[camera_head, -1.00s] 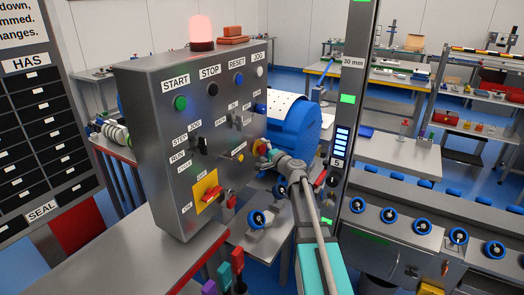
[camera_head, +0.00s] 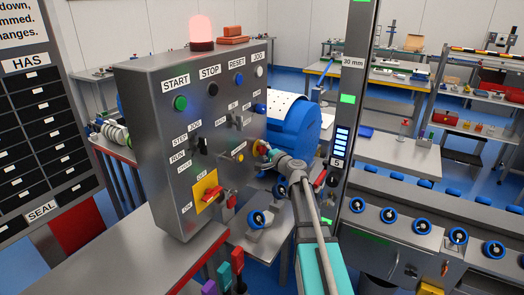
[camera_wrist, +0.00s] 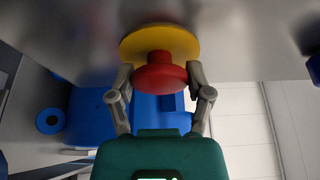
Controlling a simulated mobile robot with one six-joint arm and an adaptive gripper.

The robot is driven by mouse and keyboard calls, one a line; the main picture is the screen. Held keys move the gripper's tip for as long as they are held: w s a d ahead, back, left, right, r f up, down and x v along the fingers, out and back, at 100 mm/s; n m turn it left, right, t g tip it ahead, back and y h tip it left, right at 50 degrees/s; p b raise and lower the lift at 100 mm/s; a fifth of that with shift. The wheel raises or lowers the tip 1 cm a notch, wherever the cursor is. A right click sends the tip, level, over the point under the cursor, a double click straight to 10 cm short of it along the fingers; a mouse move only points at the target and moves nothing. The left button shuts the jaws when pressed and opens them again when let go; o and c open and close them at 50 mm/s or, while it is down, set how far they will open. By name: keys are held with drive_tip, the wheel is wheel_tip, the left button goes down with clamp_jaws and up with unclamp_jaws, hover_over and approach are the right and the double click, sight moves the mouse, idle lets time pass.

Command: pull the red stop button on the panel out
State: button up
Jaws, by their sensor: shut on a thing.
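The red stop button (camera_wrist: 160,78) is a round mushroom head in front of a yellow disc (camera_wrist: 160,42) on the grey panel (camera_head: 150,130). In the wrist view the two fingers of my gripper (camera_wrist: 160,80) lie on either side of the red head and are shut on it. In the head view my gripper (camera_head: 270,155) is at the right edge of the panel's front, and the button (camera_head: 262,147) is mostly hidden behind it.
A red switch on a yellow plate (camera_head: 207,192) sits lower on the panel. Green, black, blue and white buttons line its top, under a lit red lamp (camera_head: 202,34). A blue drum (camera_head: 293,127) stands behind. A dark post (camera_head: 354,100) rises right of my arm.

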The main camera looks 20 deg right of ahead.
drive_tip(key=shift+s+d, duration=0.5)
drive_tip(key=shift+s, duration=0.05)
drive_tip(key=o, duration=1.3)
drive_tip(key=shift+d, duration=0.1)
drive_tip(key=shift+w, duration=0.1)
